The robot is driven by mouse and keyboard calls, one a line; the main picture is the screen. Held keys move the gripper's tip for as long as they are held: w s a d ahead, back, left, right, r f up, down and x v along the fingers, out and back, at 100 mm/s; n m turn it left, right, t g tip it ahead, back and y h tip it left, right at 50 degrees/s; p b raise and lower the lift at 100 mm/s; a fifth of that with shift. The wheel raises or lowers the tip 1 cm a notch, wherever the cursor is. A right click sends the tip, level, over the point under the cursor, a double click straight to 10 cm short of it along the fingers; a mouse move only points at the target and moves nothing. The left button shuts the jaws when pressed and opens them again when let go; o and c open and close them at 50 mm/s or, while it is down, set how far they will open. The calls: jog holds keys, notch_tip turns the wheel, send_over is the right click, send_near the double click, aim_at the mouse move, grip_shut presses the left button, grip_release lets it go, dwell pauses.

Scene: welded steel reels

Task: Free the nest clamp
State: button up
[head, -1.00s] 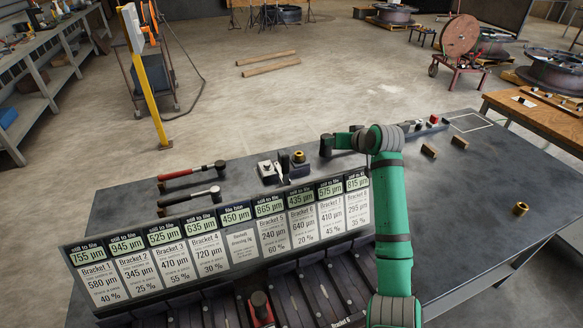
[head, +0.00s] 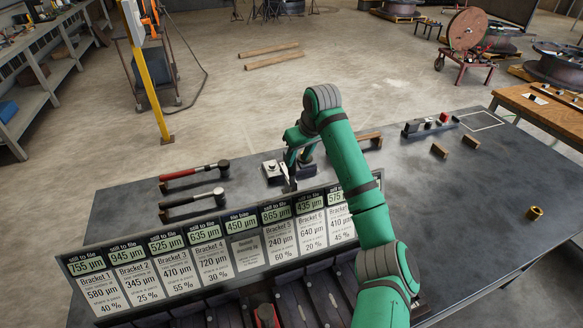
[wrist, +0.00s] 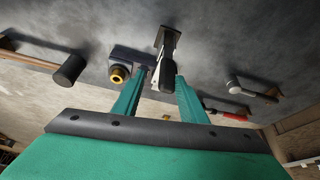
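The nest clamp (head: 271,168), a pale metal clamp with a black handle, is on the dark bench behind the label board. It also shows in the wrist view (wrist: 166,42), with its black handle (wrist: 167,74) pointing toward the camera. Next to it is a dark block (wrist: 128,60) holding a brass ring (wrist: 119,74). My gripper (wrist: 160,78) is open, with its two green fingers either side of the handle's end. I cannot tell whether they touch it. In the head view my gripper (head: 296,164) reaches down at the clamp and partly hides the block.
Two hammers, one red-handled (head: 196,173) and one black-handled (head: 195,203), lie left of the clamp. A mallet (wrist: 70,69) lies on its other side. The label board (head: 210,240) stands in front.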

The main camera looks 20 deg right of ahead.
aim_at(290, 169)
jog(key=a+f, duration=0.1)
jog(key=f, duration=0.1)
jog(key=w+a+f, duration=0.2)
jog(key=f, duration=0.1)
jog(key=shift+f, duration=0.3)
jog(key=shift+w+d+f, duration=0.25)
jog(key=shift+d+f, duration=0.1)
jog(key=shift+f, duration=0.35)
jog(key=shift+w+d+f, duration=0.1)
jog(key=shift+d+f, duration=0.1)
jog(key=shift+d, duration=0.15)
jog(key=shift+a, duration=0.15)
grip_shut()
